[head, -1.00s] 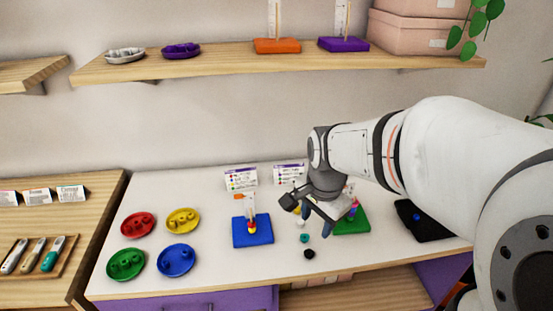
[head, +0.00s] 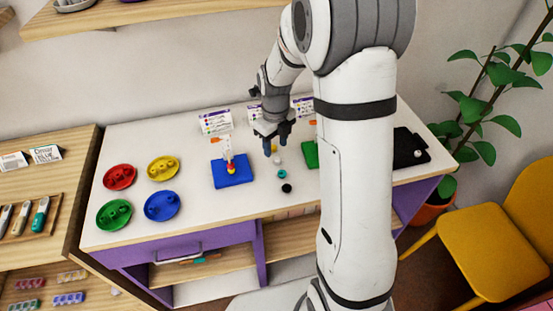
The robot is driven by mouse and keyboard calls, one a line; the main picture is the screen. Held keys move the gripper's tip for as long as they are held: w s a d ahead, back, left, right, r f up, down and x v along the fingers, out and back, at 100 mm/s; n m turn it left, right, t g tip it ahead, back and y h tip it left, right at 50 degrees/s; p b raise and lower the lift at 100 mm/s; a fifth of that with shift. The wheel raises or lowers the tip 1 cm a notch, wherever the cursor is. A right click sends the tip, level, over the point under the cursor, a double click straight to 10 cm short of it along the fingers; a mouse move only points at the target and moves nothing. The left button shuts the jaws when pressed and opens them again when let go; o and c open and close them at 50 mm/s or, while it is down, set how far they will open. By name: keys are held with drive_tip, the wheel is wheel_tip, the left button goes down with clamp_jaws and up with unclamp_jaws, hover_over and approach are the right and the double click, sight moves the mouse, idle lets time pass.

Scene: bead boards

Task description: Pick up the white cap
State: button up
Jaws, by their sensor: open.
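The white cap (head: 278,161) is a small pale piece on the white table, in a short row of caps in the head view. A yellow cap (head: 274,148) is behind it, and a teal cap (head: 282,174) and a black cap (head: 287,188) are in front of it. My gripper (head: 275,147) points down with its two fingers apart, just behind the white cap in the picture. Nothing shows held between the fingers. Its exact height above the table is hard to tell.
A blue board (head: 233,177) with a bead post stands left of the caps. A green board (head: 311,157) is partly hidden by my arm. Red (head: 120,177), yellow (head: 163,168), green (head: 114,215) and blue (head: 162,206) dishes sit at the left. A black tray (head: 405,145) lies at the right.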

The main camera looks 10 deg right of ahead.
sight(277, 158)
drive_tip(key=f, duration=0.3)
drive_tip(key=f+p, duration=0.1)
drive_tip(key=f, duration=0.1)
drive_tip(key=shift+w+d+f, duration=0.1)
drive_tip(key=shift+d+f, duration=0.2)
clamp_jaws()
